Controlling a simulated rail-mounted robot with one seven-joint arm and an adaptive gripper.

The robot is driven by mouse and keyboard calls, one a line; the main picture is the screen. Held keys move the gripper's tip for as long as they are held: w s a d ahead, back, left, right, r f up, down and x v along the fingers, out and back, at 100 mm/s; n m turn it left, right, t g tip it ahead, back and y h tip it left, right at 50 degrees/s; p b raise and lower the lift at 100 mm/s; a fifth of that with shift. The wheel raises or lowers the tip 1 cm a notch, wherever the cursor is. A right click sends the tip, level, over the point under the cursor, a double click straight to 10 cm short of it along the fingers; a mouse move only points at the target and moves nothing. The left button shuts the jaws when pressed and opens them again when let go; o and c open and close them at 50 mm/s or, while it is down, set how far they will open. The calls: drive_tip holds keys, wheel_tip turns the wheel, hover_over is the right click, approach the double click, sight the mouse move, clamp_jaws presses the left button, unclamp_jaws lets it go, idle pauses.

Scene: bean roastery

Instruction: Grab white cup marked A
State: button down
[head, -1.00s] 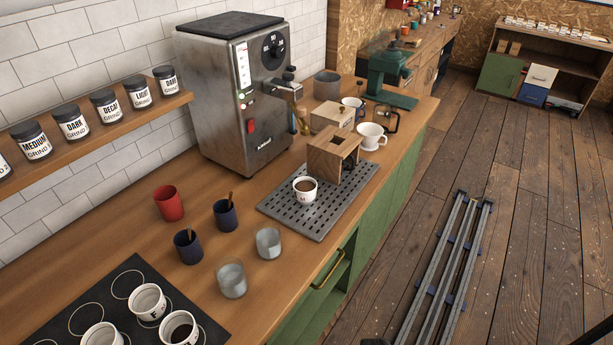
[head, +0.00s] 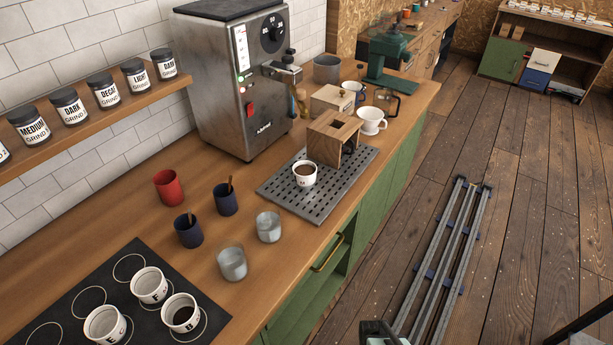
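Three white cups stand on a black mat with printed circles (head: 47,312) at the lower left. One white cup (head: 149,285) is at the back of the group and looks empty. Another (head: 105,325) is at the front left and also looks empty. The third (head: 182,314) is at the right and holds dark liquid. A fourth white cup (head: 305,174) with dark liquid stands on the slotted metal tray (head: 290,203).
Two clear glasses (head: 232,264), two dark blue cups (head: 226,199) and a red cup (head: 168,187) stand between mat and tray. A wooden stand (head: 333,138) is on the tray, before the espresso machine (head: 232,80). Floor rails (head: 447,255) run right of the counter.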

unclamp_jaws()
idle(0.3)
